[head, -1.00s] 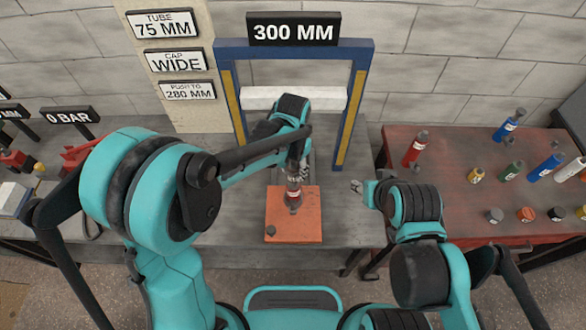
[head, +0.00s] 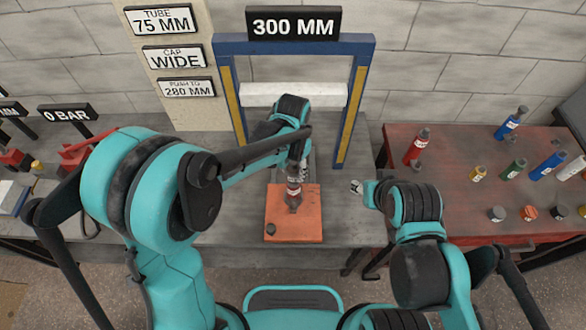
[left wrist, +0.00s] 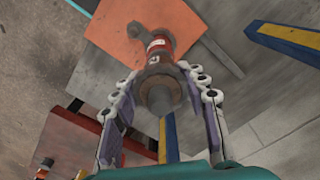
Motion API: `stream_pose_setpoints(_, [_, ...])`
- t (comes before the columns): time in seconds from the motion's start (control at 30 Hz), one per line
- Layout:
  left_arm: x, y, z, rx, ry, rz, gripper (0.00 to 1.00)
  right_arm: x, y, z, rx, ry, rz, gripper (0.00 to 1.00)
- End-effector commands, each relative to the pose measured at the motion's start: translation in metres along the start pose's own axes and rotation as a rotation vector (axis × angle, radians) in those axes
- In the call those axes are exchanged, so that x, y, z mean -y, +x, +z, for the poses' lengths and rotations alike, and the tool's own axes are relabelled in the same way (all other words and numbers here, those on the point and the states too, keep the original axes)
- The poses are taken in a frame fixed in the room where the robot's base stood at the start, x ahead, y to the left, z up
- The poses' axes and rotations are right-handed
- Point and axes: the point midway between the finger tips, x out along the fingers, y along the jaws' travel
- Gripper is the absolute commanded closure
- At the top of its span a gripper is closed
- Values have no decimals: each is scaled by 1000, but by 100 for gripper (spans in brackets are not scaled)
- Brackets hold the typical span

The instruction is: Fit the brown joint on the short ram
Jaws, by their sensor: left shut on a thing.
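A short ram (left wrist: 158,47) with a red and white band stands on the orange board; it also shows in the head view (head: 293,190). A brown-grey collar-like piece, which looks like the brown joint (left wrist: 158,80), is at the ram's upper end, in line with it. My left gripper (head: 296,168) is shut on this piece, with one finger on each side in the left wrist view (left wrist: 160,95). I cannot tell whether the joint is seated or only touching. My right gripper (head: 357,186) is right of the board; its fingers are too small to read.
A blue frame (head: 364,95) with a white bar stands behind. The red table (head: 450,190) at right holds a red ram (head: 417,147), blue rams and several small parts.

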Motion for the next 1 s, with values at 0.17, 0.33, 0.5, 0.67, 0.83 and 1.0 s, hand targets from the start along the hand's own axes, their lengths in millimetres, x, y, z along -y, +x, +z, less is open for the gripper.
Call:
stream_pose_setpoints(0.17, [0, 5, 0, 0, 0, 0, 100, 0, 4, 3, 0, 0, 0, 60])
stream_pose_setpoints(0.33, [0, 10, 0, 0, 0, 0, 100, 0, 7, 5, 0, 0, 0, 60])
stream_pose_setpoints(0.5, [0, 14, 0, 0, 0, 0, 100, 0, 10, 7, 0, 0, 0, 60])
stream_pose_setpoints(0.67, [0, 18, 0, 0, 0, 0, 100, 0, 12, 9, 0, 0, 0, 60])
stream_pose_setpoints(0.83, [0, 22, 0, 0, 0, 0, 100, 0, 15, 11, 0, 0, 0, 60])
stream_pose_setpoints(1.0, [0, 24, 0, 0, 0, 0, 50, 0, 16, 12, 0, 0, 0, 60])
